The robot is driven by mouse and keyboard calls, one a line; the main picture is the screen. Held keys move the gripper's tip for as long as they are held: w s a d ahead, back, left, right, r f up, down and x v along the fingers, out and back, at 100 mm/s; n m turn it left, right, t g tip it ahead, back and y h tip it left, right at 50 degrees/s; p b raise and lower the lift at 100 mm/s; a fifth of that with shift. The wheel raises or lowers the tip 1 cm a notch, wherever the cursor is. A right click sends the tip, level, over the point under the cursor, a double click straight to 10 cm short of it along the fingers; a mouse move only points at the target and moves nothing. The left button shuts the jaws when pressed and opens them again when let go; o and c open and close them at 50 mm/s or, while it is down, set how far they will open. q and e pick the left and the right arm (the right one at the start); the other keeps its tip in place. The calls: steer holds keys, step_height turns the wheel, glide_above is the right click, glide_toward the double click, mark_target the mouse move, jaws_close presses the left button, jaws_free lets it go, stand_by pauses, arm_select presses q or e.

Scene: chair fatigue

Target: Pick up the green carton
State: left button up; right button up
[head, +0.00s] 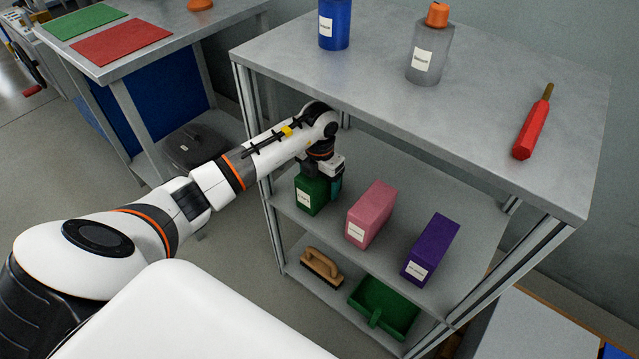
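The green carton (311,197) stands upright on the middle shelf of the metal shelf unit, at the left end, with a white label on its front. My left gripper (325,178) reaches in under the top board and is right at the carton's top, coming down over it. Its fingers are dark and partly hidden by the carton and wrist, so I cannot tell whether they are closed on it. My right gripper is not in the head view.
A pink carton (371,215) and a purple carton (431,249) stand to the right on the same shelf. The top board (480,110) is close above my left wrist and carries bottles and a red tool. A brush (321,268) and green dustpan (384,308) lie below.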

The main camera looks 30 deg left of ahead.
arm_select(q)
steer(key=c, duration=1.2)
steer(key=shift+c, duration=0.3)
steer(key=shift+r, duration=0.2)
